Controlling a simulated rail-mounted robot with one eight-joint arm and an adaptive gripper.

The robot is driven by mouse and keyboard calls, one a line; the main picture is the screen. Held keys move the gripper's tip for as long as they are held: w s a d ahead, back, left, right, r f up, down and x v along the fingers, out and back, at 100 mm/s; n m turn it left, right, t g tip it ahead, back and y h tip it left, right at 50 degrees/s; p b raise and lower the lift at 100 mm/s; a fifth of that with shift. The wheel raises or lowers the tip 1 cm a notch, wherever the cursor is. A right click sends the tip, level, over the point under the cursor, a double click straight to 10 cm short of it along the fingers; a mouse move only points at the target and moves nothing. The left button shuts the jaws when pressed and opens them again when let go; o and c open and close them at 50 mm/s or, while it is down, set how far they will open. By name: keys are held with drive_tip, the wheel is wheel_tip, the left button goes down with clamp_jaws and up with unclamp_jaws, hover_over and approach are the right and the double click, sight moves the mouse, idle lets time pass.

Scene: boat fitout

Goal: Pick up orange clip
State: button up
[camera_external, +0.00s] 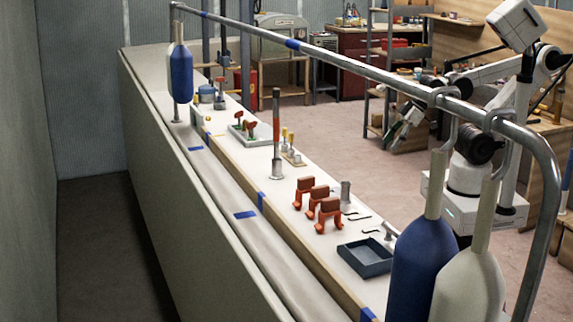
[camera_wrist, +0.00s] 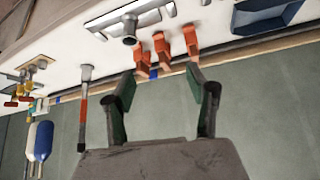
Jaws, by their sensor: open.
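Three orange clips stand in a row on the white bench top in the external view: a far one (camera_external: 304,191), a middle one (camera_external: 317,200) and a near one (camera_external: 328,214). In the wrist view they show beyond my fingers as a left clip (camera_wrist: 140,58), a middle clip (camera_wrist: 162,48) and a right clip (camera_wrist: 191,38). My gripper (camera_wrist: 161,82) is open, with nothing between its fingers. In the external view my gripper (camera_external: 396,132) hangs to the right of the bench, apart from the clips.
A dark blue tray (camera_external: 365,259) lies at the near end of the bench. A grey metal fitting (camera_external: 346,194) and an upright red-and-grey rod (camera_external: 277,135) stand near the clips. A metal rail (camera_external: 350,70) with hanging blue and white fenders (camera_external: 415,265) runs above the bench.

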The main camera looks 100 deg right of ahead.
drive_tip(key=o, duration=0.5)
drive_tip(key=shift+o, duration=0.2)
drive_tip(key=m+g+p, duration=0.6)
drive_tip(key=m+g, duration=0.1)
drive_tip(key=m, duration=0.7)
hover_over(320, 196)
drive_tip(key=s+d, duration=0.1)
wheel_tip(320, 196, down, 4)
drive_tip(key=shift+w+d+f+m, duration=0.15)
drive_tip(key=shift+d+f+m, duration=0.1)
drive_tip(key=shift+f+m, duration=0.35)
drive_tip(key=shift+f, duration=0.35)
wheel_tip(320, 196, down, 13)
drive_tip(key=shift+w+f+b, duration=0.15)
drive_tip(key=shift+b, duration=0.25)
